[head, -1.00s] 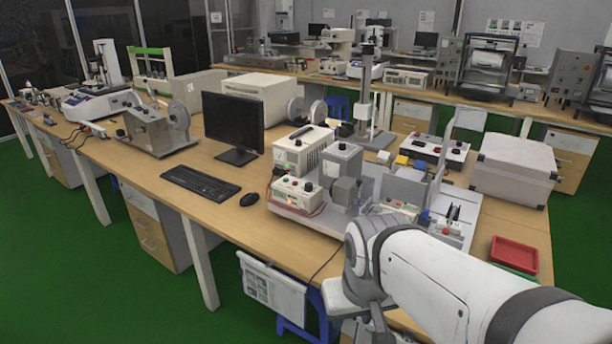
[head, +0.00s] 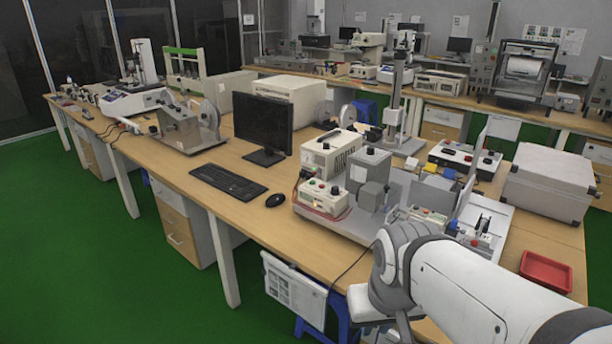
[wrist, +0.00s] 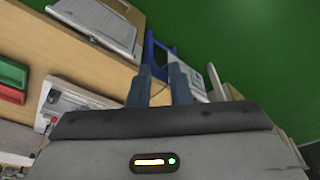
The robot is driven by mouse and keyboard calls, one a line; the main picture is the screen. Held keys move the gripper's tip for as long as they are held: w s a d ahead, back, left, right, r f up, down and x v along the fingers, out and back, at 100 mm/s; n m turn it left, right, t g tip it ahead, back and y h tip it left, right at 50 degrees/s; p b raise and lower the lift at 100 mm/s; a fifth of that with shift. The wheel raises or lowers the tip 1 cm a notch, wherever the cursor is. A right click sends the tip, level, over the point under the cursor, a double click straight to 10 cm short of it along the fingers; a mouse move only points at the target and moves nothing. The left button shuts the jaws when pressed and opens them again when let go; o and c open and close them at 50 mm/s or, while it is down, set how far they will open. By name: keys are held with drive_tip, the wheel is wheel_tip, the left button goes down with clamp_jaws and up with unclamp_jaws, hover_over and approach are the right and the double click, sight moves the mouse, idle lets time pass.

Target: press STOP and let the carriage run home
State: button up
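A test rig stands on a grey base plate (head: 338,228) at the front of the near bench. On it, a cream control box (head: 322,198) carries small red and green buttons. No STOP lettering is legible, and I cannot tell which part is the carriage. My gripper is hidden in the head view, where my white arm reaches the bench's front edge. In the wrist view my gripper (wrist: 160,70) shows two blue-grey fingers with a narrow gap, nothing visible between them, pointing past the bench edge.
A monitor (head: 263,126), keyboard (head: 228,182) and mouse (head: 275,200) stand left of the rig. A large grey case (head: 548,183) and red tray (head: 546,271) are at right. A blue stool (head: 309,325) is under the bench's front edge; green floor lies beyond.

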clamp_jaws()
idle(1.3)
